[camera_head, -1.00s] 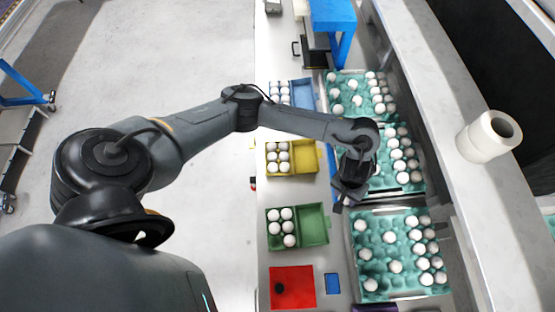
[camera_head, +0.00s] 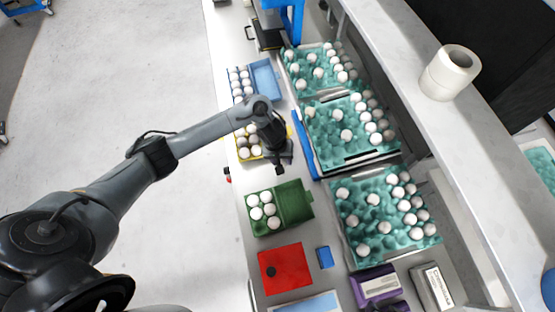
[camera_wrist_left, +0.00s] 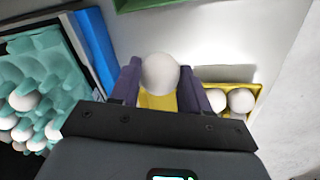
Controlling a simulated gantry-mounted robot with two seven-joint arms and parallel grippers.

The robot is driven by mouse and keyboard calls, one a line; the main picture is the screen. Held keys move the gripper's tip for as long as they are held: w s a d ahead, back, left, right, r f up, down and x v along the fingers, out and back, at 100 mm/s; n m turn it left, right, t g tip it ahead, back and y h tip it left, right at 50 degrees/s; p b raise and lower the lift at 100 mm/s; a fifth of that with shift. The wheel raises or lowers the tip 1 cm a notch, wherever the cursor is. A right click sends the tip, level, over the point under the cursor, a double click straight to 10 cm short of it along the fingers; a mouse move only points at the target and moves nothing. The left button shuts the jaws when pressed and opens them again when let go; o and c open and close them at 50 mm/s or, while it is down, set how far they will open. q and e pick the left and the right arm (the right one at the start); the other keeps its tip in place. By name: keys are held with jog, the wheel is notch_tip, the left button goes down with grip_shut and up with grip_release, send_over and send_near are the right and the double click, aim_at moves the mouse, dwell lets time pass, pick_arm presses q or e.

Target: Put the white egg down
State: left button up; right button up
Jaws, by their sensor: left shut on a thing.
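The white egg (camera_wrist_left: 160,72) is held between the two fingers of my left gripper (camera_wrist_left: 159,82), which is shut on it. In the wrist view the egg shows above the yellow egg carton (camera_wrist_left: 158,102). In the head view my left gripper (camera_head: 282,163) is over the right side of that carton, and the held egg cannot be made out there. White eggs (camera_head: 243,142) sit in the carton's left part. My arm hides much of the carton. My right gripper is not in view.
Teal trays with eggs (camera_head: 350,200) stand to the right. A green carton (camera_head: 307,212) with eggs and a red case (camera_head: 287,267) are nearer, and a blue carton (camera_head: 266,80) is farther away. A blue strip (camera_head: 305,145) stands beside the middle tray.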

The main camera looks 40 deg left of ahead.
pick_arm(q)
jog(key=w+a+f, duration=0.2)
jog(key=a, duration=0.1)
jog(key=shift+b, duration=0.35)
jog(key=shift+f+b, duration=0.4)
jog(key=shift+f, duration=1.65)
jog(key=shift+f, duration=0.15)
jog(key=o, duration=0.6)
